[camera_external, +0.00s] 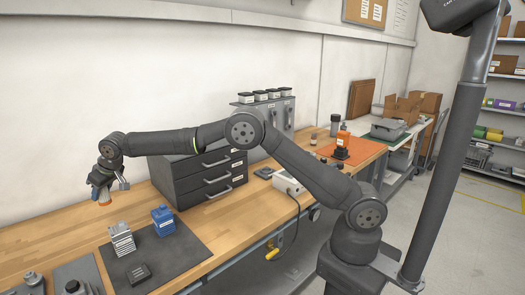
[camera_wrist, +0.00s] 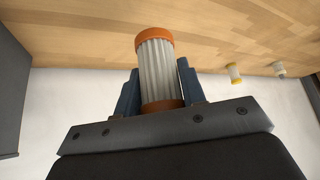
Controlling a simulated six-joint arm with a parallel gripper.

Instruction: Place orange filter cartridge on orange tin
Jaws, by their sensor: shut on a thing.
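The orange filter cartridge (camera_wrist: 157,72), a white pleated cylinder with orange end caps, is held between the blue fingers of my gripper (camera_wrist: 160,92) in the wrist view. In the external view my gripper (camera_external: 103,187) is at the far left, above the wooden bench, with the cartridge's orange end (camera_external: 104,202) pointing down. The orange tin (camera_external: 343,139) appears to be the orange container with a dark top at the back right, on an orange mat (camera_external: 368,148). It is far from my gripper and not visible in the wrist view.
A dark drawer cabinet (camera_external: 205,178) stands behind. A black object (camera_external: 341,153) sits before the orange tin.

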